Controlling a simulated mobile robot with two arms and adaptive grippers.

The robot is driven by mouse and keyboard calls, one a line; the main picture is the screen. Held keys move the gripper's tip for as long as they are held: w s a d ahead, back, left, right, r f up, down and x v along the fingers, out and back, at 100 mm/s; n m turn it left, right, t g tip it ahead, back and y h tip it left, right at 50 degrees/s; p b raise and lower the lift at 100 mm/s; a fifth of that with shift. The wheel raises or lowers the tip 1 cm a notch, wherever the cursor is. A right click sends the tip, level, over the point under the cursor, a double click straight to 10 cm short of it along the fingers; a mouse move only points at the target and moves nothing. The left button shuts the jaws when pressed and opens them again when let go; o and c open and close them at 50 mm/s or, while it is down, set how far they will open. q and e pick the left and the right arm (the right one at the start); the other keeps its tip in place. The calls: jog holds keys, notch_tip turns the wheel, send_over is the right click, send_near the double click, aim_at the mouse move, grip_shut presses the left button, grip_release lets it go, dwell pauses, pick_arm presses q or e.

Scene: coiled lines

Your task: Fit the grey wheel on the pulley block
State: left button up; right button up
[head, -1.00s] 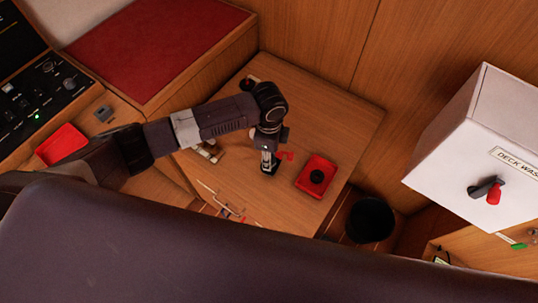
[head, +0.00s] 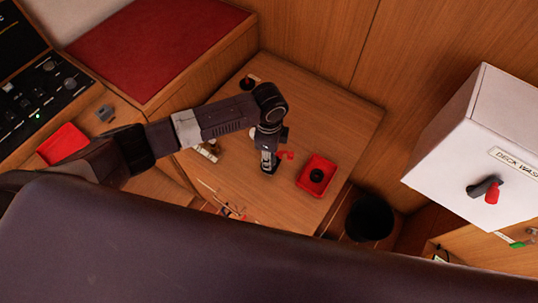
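My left gripper (head: 268,168) points down at the wooden table, left of a red tray. Its fingers are small and dark here, and I cannot tell whether they are open or hold anything. A dark round ring-like piece (head: 317,175) lies in the red tray (head: 303,184); I cannot tell whether it is the grey wheel. A small red piece (head: 287,155) shows just right of the gripper. A pale, brownish fitting (head: 208,151) lies partly behind my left arm. I cannot pick out the pulley block for certain. My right gripper is not in view.
Thin pale and orange lines (head: 232,211) lie near the table's front edge. A black round item with red (head: 247,83) sits at the back left. A dark bin (head: 370,218) stands right of the table (head: 325,115). A white box (head: 465,140) juts out at right.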

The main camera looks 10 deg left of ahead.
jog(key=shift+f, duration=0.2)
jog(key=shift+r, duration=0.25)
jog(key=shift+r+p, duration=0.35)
jog(key=shift+p, duration=0.15)
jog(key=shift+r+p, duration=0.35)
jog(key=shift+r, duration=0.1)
dwell(0.4)
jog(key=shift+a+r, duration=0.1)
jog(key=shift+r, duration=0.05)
dwell(0.5)
